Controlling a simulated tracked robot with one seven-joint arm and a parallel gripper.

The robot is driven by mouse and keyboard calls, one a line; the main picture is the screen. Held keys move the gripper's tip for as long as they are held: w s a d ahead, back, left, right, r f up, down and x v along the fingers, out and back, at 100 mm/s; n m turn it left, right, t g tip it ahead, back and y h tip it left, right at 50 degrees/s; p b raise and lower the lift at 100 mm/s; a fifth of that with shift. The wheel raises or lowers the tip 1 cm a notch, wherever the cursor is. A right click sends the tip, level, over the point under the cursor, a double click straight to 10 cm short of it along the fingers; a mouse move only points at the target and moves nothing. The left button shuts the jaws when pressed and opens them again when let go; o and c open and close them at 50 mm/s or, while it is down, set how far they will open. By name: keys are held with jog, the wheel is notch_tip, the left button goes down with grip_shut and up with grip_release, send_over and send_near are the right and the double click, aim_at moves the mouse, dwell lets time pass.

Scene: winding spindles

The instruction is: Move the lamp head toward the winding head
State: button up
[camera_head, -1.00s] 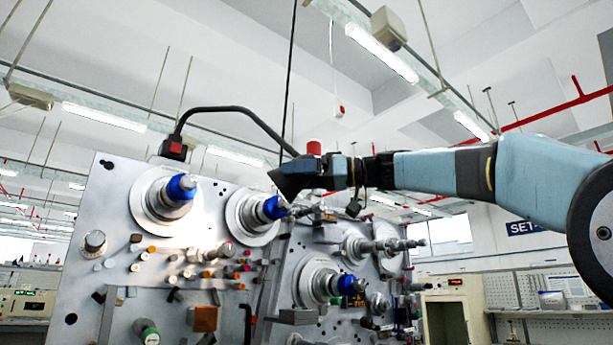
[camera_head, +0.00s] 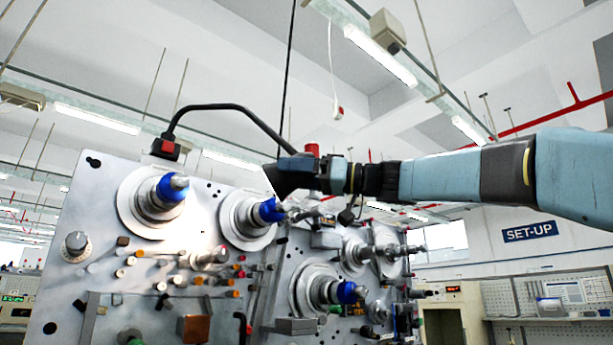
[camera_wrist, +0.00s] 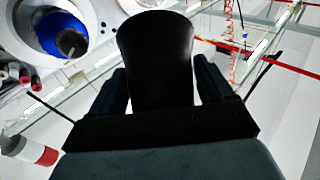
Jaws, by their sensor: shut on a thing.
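The lamp has a black bent arm (camera_head: 235,109) that rises from a red-and-black base (camera_head: 166,147) on top of the machine panel. Its black lamp head (camera_head: 277,181) is at my gripper (camera_head: 298,174), above and right of the upper middle spindle (camera_head: 250,217). In the wrist view the black lamp head (camera_wrist: 157,55) sits between my fingers (camera_wrist: 160,88), which are shut on it. A blue-hubbed spindle (camera_wrist: 52,35) shows at upper left there. I cannot tell which spindle is the winding head. A bright patch of light lies on the panel between the two upper spindles.
The grey machine panel (camera_head: 75,220) carries several spindles, knobs and guide pins close below my gripper. Another spindle (camera_head: 155,200) is at the left and one (camera_head: 325,290) lower right. A red cap (camera_head: 312,150) stands just behind my gripper. Space above the panel is open.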

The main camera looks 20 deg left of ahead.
jog(key=o, duration=1.4)
jog(key=shift+d, duration=0.1)
jog(key=shift+w+d+f, duration=0.1)
jog(key=shift+d, duration=0.25)
jog(key=v, duration=1.3)
jog(key=shift+f, duration=0.2)
